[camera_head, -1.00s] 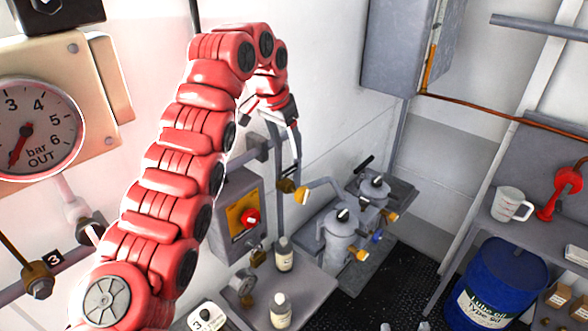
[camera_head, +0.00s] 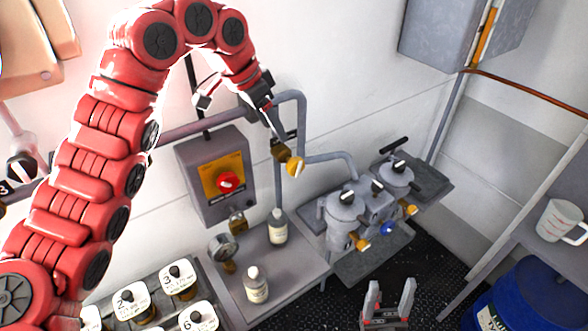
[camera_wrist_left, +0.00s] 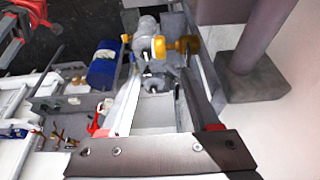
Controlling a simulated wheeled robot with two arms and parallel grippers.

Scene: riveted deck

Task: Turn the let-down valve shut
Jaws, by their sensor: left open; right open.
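A brass valve with a yellow handle (camera_head: 293,163) sits on the grey pipe right of the switch box. I read no label naming it the let-down valve. My left gripper (camera_head: 241,116) is open and empty, above and left of this valve, with one finger close to it in the picture. In the left wrist view, the yellow handle (camera_wrist_left: 158,46) and brass body lie beyond the tips of my open left gripper (camera_wrist_left: 157,78). I cannot tell whether anything touches. My right gripper (camera_head: 389,297) is open and empty at the bottom, fingers up.
A grey box with a red knob (camera_head: 228,181) hangs on the wall. Two bottles (camera_head: 277,227) and a small gauge (camera_head: 222,247) stand on the bench. Grey filter housings (camera_head: 346,209) with yellow and blue handles stand right of it. A blue drum (camera_head: 525,298) is at the lower right.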

